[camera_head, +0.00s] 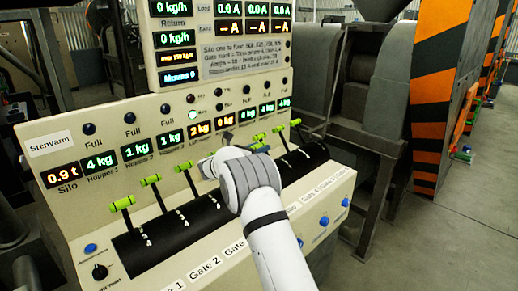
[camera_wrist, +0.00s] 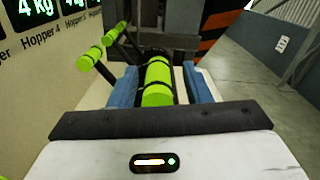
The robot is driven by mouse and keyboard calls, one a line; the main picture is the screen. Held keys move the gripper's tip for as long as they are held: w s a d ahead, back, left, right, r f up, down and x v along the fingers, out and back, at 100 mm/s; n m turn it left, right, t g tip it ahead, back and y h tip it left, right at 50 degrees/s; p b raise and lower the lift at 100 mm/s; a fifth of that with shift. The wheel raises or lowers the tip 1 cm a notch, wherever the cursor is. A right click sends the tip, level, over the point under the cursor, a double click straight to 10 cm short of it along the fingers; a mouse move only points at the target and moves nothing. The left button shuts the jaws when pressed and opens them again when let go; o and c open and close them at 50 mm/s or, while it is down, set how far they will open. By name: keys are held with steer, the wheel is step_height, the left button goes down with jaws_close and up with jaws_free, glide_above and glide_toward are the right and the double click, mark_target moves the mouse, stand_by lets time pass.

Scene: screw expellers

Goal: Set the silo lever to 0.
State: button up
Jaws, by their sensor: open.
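A row of levers with bright green handles stands on the control panel (camera_head: 140,150). Three of them, such as the left one (camera_head: 122,203), stand left of my arm in the head view, and several more (camera_head: 279,128) stand beyond it. I cannot read which is the silo lever. In the wrist view, a green handle (camera_wrist: 158,73) lies between the blue fingers of my gripper (camera_wrist: 160,88). The gripper is open, with a gap visible on each side of the handle. In the head view my wrist hides most of the gripper.
Two other green handles (camera_wrist: 89,58) stand close to the left of my gripper in the wrist view. The display board (camera_head: 220,45) rises behind the levers. Blue buttons (camera_head: 324,221) line the panel's front. Open floor (camera_head: 450,240) lies to the right.

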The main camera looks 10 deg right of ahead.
steer(key=b+v, duration=0.1)
steer(key=v, duration=0.6)
steer(key=shift+s+a, duration=0.1)
steer(key=shift+a, duration=0.05)
steer(key=shift+c, duration=0.5)
